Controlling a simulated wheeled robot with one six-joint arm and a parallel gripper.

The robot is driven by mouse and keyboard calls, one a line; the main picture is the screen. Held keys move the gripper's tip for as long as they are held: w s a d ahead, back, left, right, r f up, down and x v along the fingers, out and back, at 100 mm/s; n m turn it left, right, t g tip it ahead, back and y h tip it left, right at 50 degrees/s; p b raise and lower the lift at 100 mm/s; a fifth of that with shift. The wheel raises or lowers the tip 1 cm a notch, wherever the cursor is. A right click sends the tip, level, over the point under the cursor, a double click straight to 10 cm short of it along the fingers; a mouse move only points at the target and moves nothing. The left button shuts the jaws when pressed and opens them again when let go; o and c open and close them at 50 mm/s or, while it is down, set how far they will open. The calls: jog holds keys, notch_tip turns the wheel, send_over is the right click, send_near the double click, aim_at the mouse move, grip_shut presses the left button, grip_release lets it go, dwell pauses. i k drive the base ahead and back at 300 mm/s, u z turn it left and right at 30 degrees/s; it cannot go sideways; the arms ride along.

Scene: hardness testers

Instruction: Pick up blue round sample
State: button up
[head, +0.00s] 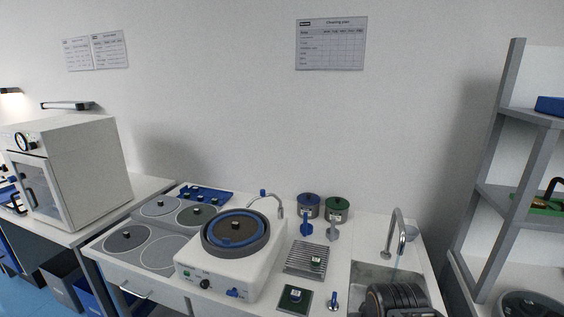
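I cannot clearly make out a blue round sample. A small pale block with a bluish top (296,295) lies on a dark green square pad (284,304) at the front of the bench; its exact shape is too small to tell. A small item with a green top (316,261) sits on the grey slotted rack (296,268). A blue holder (188,191) at the back left of the bench has dark spots too small to identify. My gripper is not in view.
A white polishing machine (216,270) with a blue-ringed disc stands mid-bench. A sink with a tall tap (401,220) holds dark ribbed discs (394,299). Grey shelves (489,180) stand at right.

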aim_at(295, 294)
jog(key=u, duration=2.2)
jog(key=i, duration=1.45)
jog(key=z, duration=3)
